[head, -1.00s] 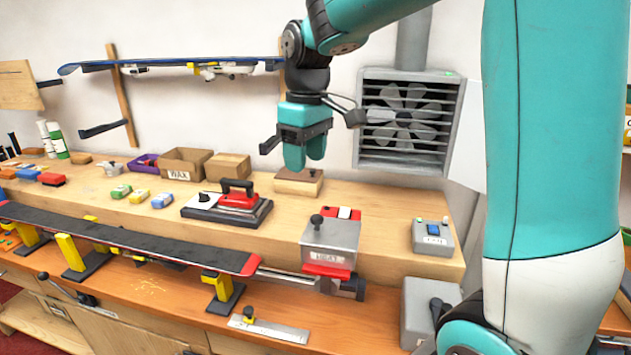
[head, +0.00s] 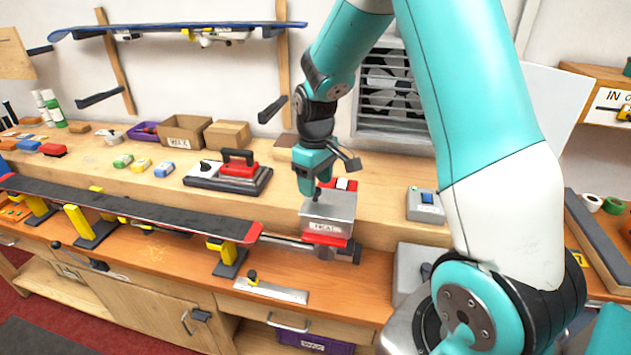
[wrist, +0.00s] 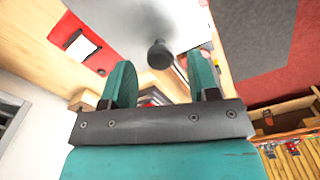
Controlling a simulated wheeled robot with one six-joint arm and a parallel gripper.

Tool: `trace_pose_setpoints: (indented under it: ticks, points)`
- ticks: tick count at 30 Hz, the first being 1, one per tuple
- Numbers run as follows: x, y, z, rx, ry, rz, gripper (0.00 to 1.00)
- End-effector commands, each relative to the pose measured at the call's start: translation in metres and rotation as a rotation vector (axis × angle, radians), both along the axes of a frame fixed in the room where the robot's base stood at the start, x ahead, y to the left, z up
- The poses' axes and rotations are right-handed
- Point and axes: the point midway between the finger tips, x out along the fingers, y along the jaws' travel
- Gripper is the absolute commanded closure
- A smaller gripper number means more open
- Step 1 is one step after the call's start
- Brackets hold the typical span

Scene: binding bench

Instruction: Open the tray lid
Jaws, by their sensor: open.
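The grey metal tray lid (head: 332,206) lies closed on the red-based box marked HEAT (head: 325,229) at the bench's right part. Its black knob (wrist: 159,54) stands up from the lid and appears in the wrist view just beyond the fingertips, roughly centred between them. My gripper (head: 307,188) is open and empty, pointing down close above the lid's left part. In the wrist view its two teal fingers (wrist: 161,78) are spread on either side of the knob's line. In the head view the fingers partly hide the knob, so contact cannot be told.
A red iron (head: 238,165) on a dark stand is left of the box. A long ski (head: 130,208) on yellow supports runs along the front, its red tip near the box. A grey switch box (head: 424,205) stands to the right. A metal scraper (head: 268,291) lies in front.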

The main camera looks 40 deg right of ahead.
Motion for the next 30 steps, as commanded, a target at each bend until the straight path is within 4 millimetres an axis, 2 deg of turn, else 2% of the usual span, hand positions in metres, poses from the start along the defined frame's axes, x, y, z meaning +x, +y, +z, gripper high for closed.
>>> trace_pose_setpoints:
  ticks: [6, 14, 21, 30]
  points:
    - [0.0, 0.0, -0.015, 0.0, 0.0, 0.0, 0.45]
    - [0.0, 0.0, -0.017, 0.0, 0.0, 0.0, 0.45]
    - [0.0, 0.0, -0.016, 0.0, -0.001, 0.0, 0.98]
    - [0.006, 0.007, -0.015, 0.011, -0.018, 0.013, 1.0]
